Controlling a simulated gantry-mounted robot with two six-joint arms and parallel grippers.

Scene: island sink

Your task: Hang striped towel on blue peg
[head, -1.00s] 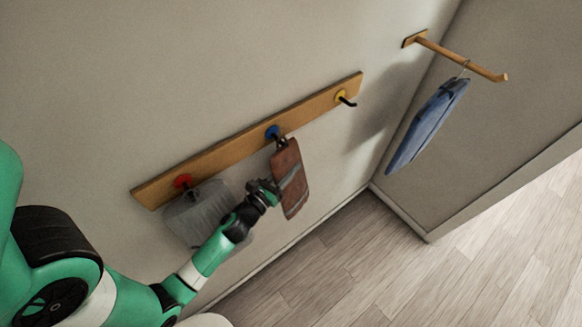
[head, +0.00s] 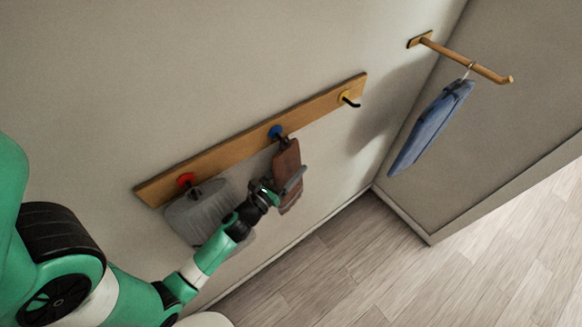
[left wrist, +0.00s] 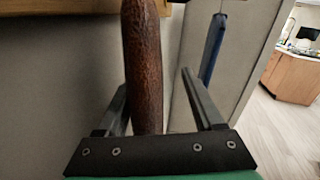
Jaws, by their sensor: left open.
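A brown, leathery-looking flat piece (head: 287,158) hangs by a dark loop at the blue peg (head: 275,132) on the wall rack. I see no clear stripes on it. My left gripper (head: 284,193) is at its lower part, with its fingers partly in front of it. In the left wrist view the brown piece (left wrist: 143,65) stands nearly edge-on between the two spread fingers, closer to the left one. The left gripper is open. The loop's exact seat on the blue peg is too small to tell. My right gripper is not in view.
A grey cloth (head: 200,213) hangs at the red peg (head: 186,180). The yellow peg (head: 345,97) is bare. A blue cloth (head: 430,128) hangs by a hook from a wooden rod (head: 462,60) on the right. The floor (head: 370,265) below is clear.

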